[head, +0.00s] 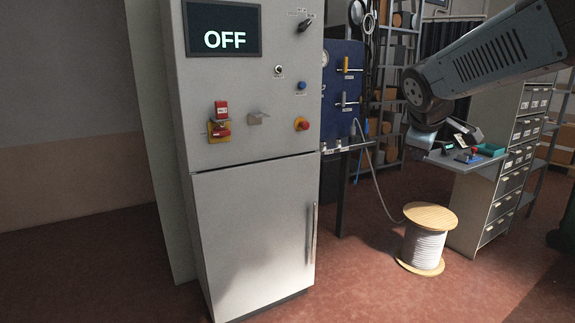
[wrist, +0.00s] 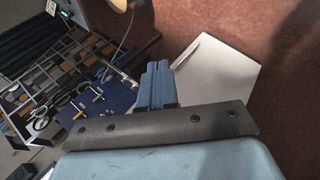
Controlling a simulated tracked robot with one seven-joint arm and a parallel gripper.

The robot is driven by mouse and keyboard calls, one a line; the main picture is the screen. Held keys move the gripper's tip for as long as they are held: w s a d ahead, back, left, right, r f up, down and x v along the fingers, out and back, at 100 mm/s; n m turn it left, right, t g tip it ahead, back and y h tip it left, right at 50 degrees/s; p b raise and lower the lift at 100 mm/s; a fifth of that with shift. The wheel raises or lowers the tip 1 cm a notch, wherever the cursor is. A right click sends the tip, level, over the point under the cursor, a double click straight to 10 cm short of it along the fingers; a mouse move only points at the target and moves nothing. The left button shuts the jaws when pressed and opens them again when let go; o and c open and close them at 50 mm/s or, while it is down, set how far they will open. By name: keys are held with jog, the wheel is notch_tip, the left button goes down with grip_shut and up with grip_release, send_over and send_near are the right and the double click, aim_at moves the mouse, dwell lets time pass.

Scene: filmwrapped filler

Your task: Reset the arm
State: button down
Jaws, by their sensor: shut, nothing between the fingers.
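My arm (head: 485,65) reaches in from the upper right of the head view, its forearm sloping down to the left. Its lower end hangs in front of the shelves and workbench, apart from the grey cabinet. My gripper (wrist: 155,84) shows in the wrist view as two blue-grey fingers side by side. They are shut, with nothing between them. In the head view the fingers cannot be made out.
The grey control cabinet (head: 252,215) stands at centre left, its screen (head: 222,28) reading OFF. A blue valve panel (head: 340,85) is beside it. A cable spool (head: 424,240) stands on the floor before the workbench (head: 470,163). Red floor at front right is clear.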

jog(key=s+a+f+m+g+y, duration=0.1)
jog(key=s+a+f+m, duration=0.2)
jog(key=s, duration=0.6)
jog(key=s+a+f+m+y, duration=0.2)
jog(key=s+a+f+m, duration=0.1)
jog(key=s+m, duration=0.4)
jog(key=s, duration=0.3)
jog(key=shift+s+a+f+g+y, duration=0.2)
jog(key=shift+g+y, duration=0.1)
jog(key=shift+g, duration=0.1)
